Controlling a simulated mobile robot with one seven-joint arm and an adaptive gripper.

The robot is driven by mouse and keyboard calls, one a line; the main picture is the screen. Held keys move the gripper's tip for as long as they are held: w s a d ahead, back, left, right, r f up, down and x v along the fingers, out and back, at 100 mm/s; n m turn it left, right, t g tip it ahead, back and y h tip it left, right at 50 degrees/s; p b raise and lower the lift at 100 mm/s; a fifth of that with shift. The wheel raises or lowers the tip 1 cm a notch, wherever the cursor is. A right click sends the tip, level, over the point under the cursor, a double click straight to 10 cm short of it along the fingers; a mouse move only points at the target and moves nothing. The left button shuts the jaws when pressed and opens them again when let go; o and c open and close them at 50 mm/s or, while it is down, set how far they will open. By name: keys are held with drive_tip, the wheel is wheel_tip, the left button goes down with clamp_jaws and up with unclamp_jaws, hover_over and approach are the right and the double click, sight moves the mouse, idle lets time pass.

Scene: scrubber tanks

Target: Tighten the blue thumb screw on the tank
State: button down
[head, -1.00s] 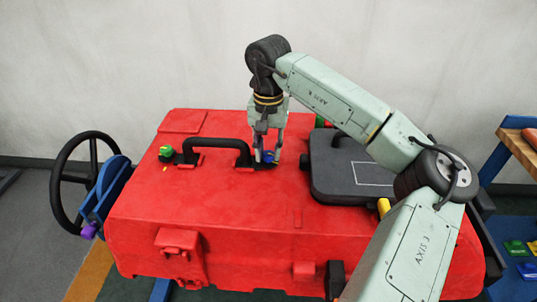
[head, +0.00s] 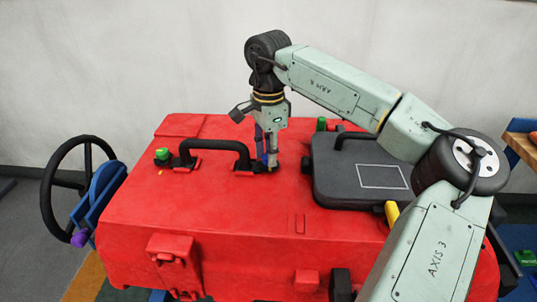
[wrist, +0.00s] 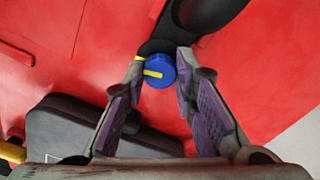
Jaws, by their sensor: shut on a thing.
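The blue thumb screw (wrist: 161,73) shows in the wrist view as a round blue knob with a yellow stripe lying roughly level. It stands at the foot of the black handle (head: 222,148) on top of the red tank (head: 235,215). My gripper (head: 268,164) points straight down at the handle's right end. In the wrist view, my gripper (wrist: 163,68) has one finger on each side of the knob and is shut on it. In the head view the fingers hide most of the screw.
A green knob (head: 162,154) sits at the handle's left end. A black hatch lid (head: 345,165) lies close to the right of my gripper. A black handwheel (head: 52,195) on a blue bracket stands at the tank's left end. The tank top's front left is clear.

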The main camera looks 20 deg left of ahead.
drive_tip(key=m+b, duration=0.1)
drive_tip(key=m, duration=0.4)
drive_tip(key=shift+w+r+m, duration=0.1)
drive_tip(key=shift+m, duration=0.2)
drive_tip(key=m+b, duration=0.1)
drive_tip(key=m, duration=0.3)
drive_tip(key=shift+m, duration=0.3)
drive_tip(key=m+b, duration=0.1)
drive_tip(key=m, duration=0.3)
drive_tip(key=m+b, duration=0.1)
drive_tip(key=m, duration=0.9)
drive_tip(key=shift+m+b, duration=0.3)
drive_tip(key=shift+b, duration=0.1)
drive_tip(key=m, duration=0.9)
drive_tip(key=shift+r, duration=0.1)
drive_tip(key=m, duration=0.4)
drive_tip(key=shift+m, duration=0.4)
